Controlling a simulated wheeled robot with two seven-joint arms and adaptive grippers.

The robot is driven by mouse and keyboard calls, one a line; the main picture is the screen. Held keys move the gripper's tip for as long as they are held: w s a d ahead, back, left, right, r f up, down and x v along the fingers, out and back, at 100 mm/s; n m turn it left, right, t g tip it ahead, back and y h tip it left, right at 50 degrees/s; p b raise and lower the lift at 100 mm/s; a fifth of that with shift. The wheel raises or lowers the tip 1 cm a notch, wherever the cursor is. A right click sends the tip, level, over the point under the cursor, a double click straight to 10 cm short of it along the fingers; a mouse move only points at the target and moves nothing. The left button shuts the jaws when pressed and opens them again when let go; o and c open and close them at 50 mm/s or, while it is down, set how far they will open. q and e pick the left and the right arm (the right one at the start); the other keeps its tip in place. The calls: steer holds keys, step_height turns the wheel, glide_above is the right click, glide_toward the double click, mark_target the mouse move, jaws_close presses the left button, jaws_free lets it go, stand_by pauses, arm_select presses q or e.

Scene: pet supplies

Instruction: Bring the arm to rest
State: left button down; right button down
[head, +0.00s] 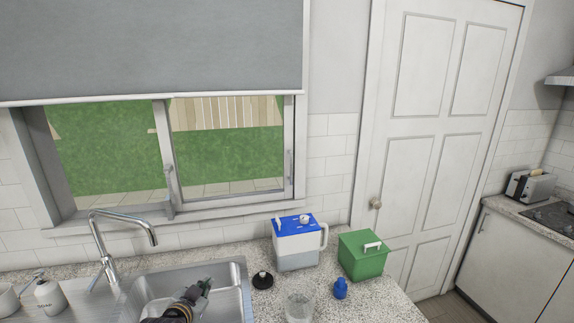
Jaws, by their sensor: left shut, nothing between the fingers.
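My left gripper (205,287) is low in the head view, over the right part of the sink basin. Its fingers are shut and hold nothing. It is apart from the items on the counter to its right. My right gripper is not in view.
The sink (235,277) and its tap (123,222) are at the left. On the speckled counter (380,305) stand a white jug with a blue lid (297,245), a green box (362,257), a black lid (263,280), a clear container (299,304) and a blue bottle (341,289).

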arm_select(q)
steer(key=s+d+f+n+g, duration=0.15)
steer(key=s+f+g, duration=0.4)
steer(key=s, duration=0.75)
steer(key=s+f+n+g, duration=0.2)
steer(key=s+f+g, duration=0.3)
steer(key=s, duration=0.8)
step_height(320, 180, down, 38)
steer(key=s+b, duration=0.2)
steer(key=b, duration=0.3)
steer(key=s+a+f+b, duration=0.2)
steer(key=s+f, duration=0.9)
steer(key=f, duration=0.2)
steer(key=s+a+f+g+y+b, duration=0.1)
steer(key=s+a+f+b, duration=0.1)
steer(key=s+f, duration=0.9)
step_height(320, 180, down, 2)
steer(key=shift+s+m+b, duration=0.35)
steer(key=shift+b, duration=0.15)
steer(key=shift+a+g, duration=0.1)
steer(key=shift+g, duration=0.15)
